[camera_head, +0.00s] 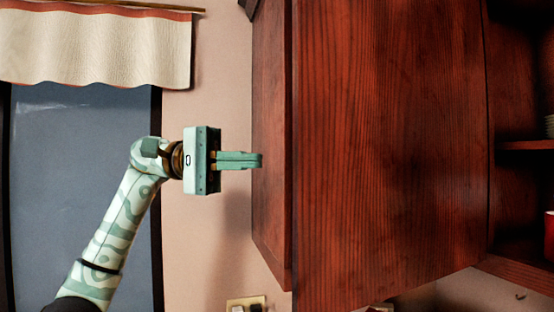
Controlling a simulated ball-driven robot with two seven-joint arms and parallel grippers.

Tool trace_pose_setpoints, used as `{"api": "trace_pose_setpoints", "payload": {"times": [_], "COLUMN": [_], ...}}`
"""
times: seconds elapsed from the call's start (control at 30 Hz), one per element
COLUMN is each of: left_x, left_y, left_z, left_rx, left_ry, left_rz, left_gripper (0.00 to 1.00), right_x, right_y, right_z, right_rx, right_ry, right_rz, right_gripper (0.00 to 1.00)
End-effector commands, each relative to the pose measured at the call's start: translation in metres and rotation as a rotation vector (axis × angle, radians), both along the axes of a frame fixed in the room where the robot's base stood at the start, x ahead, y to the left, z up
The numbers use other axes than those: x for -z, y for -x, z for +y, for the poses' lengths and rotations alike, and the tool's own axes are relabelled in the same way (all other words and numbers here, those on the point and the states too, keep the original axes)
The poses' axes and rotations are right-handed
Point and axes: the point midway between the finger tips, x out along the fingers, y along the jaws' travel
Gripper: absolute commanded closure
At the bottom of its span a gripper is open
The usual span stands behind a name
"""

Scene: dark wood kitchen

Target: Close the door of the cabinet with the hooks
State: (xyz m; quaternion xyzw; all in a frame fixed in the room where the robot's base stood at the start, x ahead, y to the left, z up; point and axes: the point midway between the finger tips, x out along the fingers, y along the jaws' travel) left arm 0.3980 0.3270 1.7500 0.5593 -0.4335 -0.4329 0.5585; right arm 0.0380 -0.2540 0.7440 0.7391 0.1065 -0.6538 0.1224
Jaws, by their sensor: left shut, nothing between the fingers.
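The cabinet door (390,140) is a large dark red-brown wood panel, standing open in the middle of the head view. Its left edge looks nearer to me than its right edge, beside the open cabinet interior (516,85). A small hook (520,295) shows under the cabinet at the lower right. My left gripper (260,160) is shut and empty, pointing right. Its tips overlap the narrow wood panel (271,90) just left of the door's left edge; I cannot tell whether they touch it. My right gripper is out of view.
A shelf (525,145) inside the cabinet carries stacked dishes (549,126), and a red item (549,235) stands below. A window (80,190) with a cream curtain (95,48) is at left. A wall plate (245,303) is low on the wall.

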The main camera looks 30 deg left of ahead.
Motion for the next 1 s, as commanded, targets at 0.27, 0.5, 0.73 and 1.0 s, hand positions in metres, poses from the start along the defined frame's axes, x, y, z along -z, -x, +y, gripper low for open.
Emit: {"api": "trace_pose_setpoints", "payload": {"times": [0.27, 0.5, 0.73, 1.0], "left_x": [-0.001, -0.001, 0.000, 0.000], "left_y": [0.000, 0.010, 0.011, 0.011], "left_z": [-0.050, -0.068, -0.070, -0.075], "left_rx": [0.002, 0.001, 0.000, -0.001], "left_ry": [-0.001, 0.001, 0.001, 0.000], "left_rz": [-0.002, -0.001, 0.001, 0.000], "left_gripper": [1.00, 1.00, 1.00, 1.00], "right_x": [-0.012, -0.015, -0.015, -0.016], "right_y": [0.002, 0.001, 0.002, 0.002], "right_z": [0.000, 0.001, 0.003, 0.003], "right_rx": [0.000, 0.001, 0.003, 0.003], "right_ry": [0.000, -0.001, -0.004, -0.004], "right_rz": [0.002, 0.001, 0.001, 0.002], "right_gripper": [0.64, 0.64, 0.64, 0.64]}}
